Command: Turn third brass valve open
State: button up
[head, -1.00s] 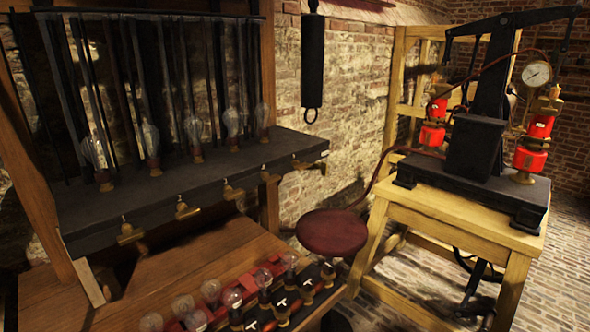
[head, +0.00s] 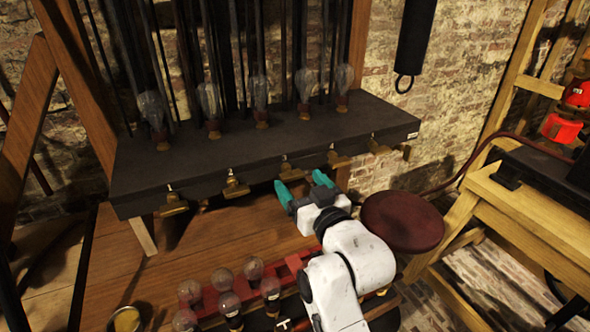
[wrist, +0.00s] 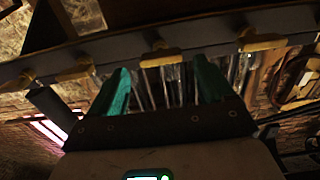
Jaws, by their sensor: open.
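A row of brass valves lines the front edge of a dark shelf (head: 225,160). The third valve from the left (head: 288,172) shows in the head view, just beyond my gripper (head: 302,183). The fourth valve (head: 338,159) is a little right of the fingers. My gripper has green fingers spread apart with nothing between them. In the wrist view a brass valve (wrist: 160,56) appears ahead, between the fingertips in the picture and apart from them; which one it is I cannot tell. Another valve (wrist: 262,42) lies right of the fingers there.
Glass bulbs (head: 258,98) stand on the shelf above the valves. More bulbs sit in a red rack (head: 290,263) on the wooden bench below. A round dark red stool (head: 403,222) stands close right of my arm. A wooden-framed stand (head: 525,205) is at right.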

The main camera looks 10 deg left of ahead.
aim_at(294, 177)
jog(key=shift+x, duration=2.35)
jog(key=shift+s, duration=0.1)
jog(key=c, duration=1)
